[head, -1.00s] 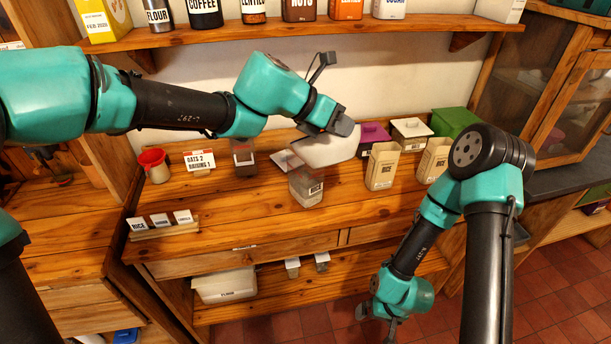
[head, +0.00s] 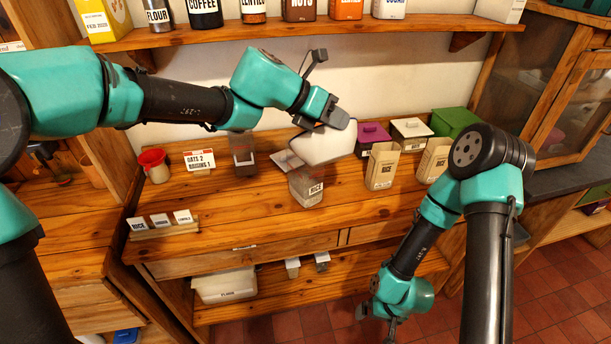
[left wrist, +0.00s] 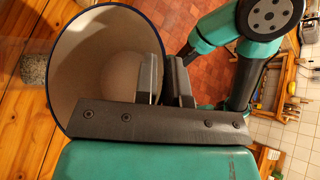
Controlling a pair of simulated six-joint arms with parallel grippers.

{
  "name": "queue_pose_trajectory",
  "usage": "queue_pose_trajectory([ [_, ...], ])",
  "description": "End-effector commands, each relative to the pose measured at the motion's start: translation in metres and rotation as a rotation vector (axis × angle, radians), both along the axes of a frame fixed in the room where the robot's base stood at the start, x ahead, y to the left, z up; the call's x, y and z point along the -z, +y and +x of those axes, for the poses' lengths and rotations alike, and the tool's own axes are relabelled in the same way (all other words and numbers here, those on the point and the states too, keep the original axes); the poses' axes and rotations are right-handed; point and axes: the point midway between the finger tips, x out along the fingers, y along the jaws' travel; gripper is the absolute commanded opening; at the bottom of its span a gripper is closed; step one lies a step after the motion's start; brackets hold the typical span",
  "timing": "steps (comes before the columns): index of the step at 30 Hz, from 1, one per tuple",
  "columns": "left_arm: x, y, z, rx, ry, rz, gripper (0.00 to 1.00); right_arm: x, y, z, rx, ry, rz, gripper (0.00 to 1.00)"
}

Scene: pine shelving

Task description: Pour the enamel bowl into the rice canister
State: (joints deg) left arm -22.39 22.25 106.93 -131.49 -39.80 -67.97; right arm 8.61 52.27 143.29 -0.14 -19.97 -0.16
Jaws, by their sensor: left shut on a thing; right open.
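The white enamel bowl (head: 325,148) hangs tilted in my left gripper (head: 332,120), just above and to the right of the rice canister (head: 306,189). The canister is clear, labelled RICE, and stands upright on the counter. In the left wrist view the gripper (left wrist: 165,85) is shut on the bowl's wall; the bowl's dark rim and cream inside (left wrist: 85,75) show, with no grains clearly visible. Part of a clear container with grainy contents (left wrist: 34,68) shows beyond the rim at left. My right gripper (head: 378,318) is open, low in front of the shelving.
A grey lid-like plate (head: 287,160) lies by the canister's back left. A dark clear container (head: 243,158) and a red-topped cup (head: 154,166) stand to the left.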

Motion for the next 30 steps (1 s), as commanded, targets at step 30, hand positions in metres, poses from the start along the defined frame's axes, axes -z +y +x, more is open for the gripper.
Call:
queue_pose_trajectory([
  [30, -0.005, 0.008, 0.019, 0.0, 0.127, -0.053, 0.0, 0.0, 0.0, 0.0, 0.0, 0.0, 0.0, 1.0],
])
